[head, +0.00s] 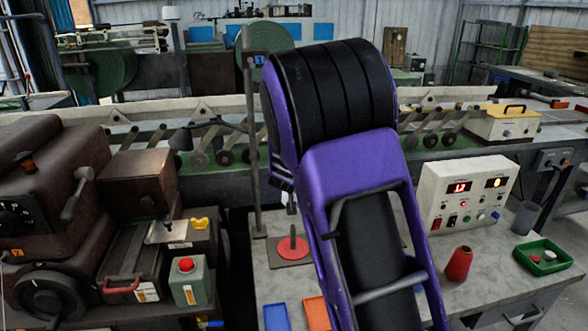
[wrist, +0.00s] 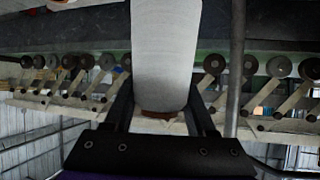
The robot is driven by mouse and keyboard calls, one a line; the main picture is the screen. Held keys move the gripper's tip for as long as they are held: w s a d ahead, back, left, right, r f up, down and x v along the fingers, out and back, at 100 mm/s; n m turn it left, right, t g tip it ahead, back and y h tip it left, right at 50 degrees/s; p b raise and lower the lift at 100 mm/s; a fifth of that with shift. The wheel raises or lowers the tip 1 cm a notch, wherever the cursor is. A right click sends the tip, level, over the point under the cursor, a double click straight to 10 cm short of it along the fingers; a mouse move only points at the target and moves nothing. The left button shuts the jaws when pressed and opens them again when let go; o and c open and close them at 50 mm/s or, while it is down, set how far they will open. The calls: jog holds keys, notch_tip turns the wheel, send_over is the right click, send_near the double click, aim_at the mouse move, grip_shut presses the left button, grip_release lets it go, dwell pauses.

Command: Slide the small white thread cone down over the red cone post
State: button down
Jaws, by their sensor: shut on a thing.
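The white thread cone (wrist: 166,55) fills the upper middle of the wrist view, with a brown end (wrist: 160,114) showing near my gripper. My gripper (wrist: 164,105) is shut on it, one dark finger on each side. In the head view my purple arm hides most of the gripper and the cone. The red cone post (head: 293,237) stands upright with a red disc round its foot, on a brown plate on the grey table. The gripper end appears above the post; the exact gap and alignment cannot be told. The post does not show in the wrist view.
A tall thin stand (head: 252,130) rises just left of the post. A blue tray (head: 277,317) and an orange tray (head: 317,312) lie in front. A dark red cone (head: 459,264), a white control box (head: 466,195) and a green tray (head: 543,268) are at right.

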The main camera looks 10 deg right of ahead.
jog(key=shift+s+r, duration=0.1)
jog(key=shift+f, duration=0.2)
jog(key=shift+f+b, duration=2.4)
jog(key=shift+f, duration=0.35)
notch_tip(320, 180, down, 8)
jog(key=b, duration=0.6)
jog(key=shift+f, duration=0.2)
dwell(2.4)
jog(key=shift+f, duration=0.35)
jog(key=shift+f+b, duration=0.3)
jog(key=shift+f, duration=0.55)
jog(key=shift+c, duration=0.7)
grip_release()
